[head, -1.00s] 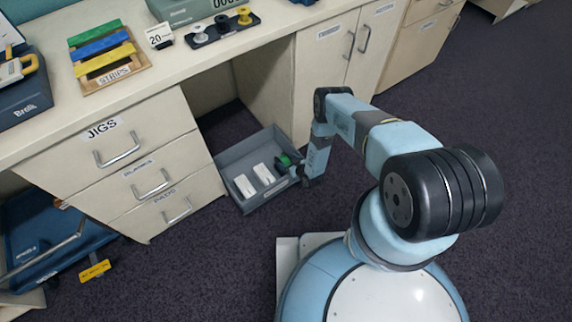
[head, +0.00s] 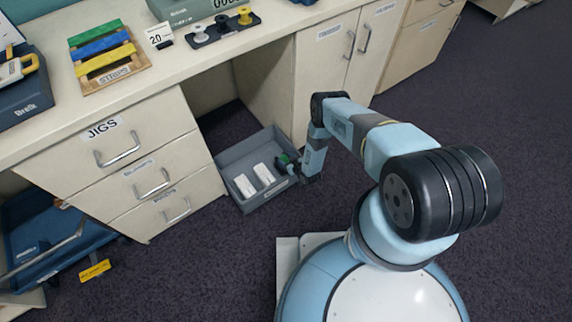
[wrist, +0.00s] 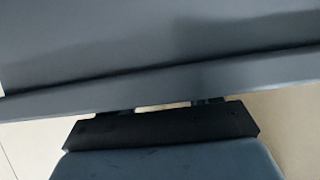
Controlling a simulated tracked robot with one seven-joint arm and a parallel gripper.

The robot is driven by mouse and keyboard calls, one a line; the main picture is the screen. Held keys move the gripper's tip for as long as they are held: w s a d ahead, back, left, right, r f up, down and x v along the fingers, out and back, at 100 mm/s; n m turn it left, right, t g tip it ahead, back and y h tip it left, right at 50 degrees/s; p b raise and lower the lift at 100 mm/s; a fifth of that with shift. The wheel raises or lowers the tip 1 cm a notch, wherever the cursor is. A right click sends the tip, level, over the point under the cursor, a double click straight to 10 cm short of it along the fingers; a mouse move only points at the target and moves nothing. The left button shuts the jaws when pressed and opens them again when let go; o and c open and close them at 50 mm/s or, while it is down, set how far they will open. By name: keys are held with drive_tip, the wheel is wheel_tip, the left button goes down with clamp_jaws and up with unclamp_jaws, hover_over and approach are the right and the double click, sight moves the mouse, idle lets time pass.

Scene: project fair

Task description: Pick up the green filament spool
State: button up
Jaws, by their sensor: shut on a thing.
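The green filament spool (head: 282,160) is at the right end of a grey open bin (head: 229,168) on the floor, partly hidden by my gripper. My gripper (head: 289,166) reaches in low from the right and is shut on the spool. In the wrist view my gripper's dark body (wrist: 160,126) lies along the bottom, and the grey bin wall (wrist: 150,85) crosses in front of it. The fingertips and the spool are hidden there. I cannot tell whether the spool touches the bin floor.
Two white items (head: 254,180) lie in the bin left of the spool. The drawer cabinet (head: 130,165) stands to the left and a cupboard (head: 325,70) behind. A blue cart tray (head: 60,245) is at far left. Open carpet (head: 200,270) lies in front.

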clamp_jaws()
idle(0.3)
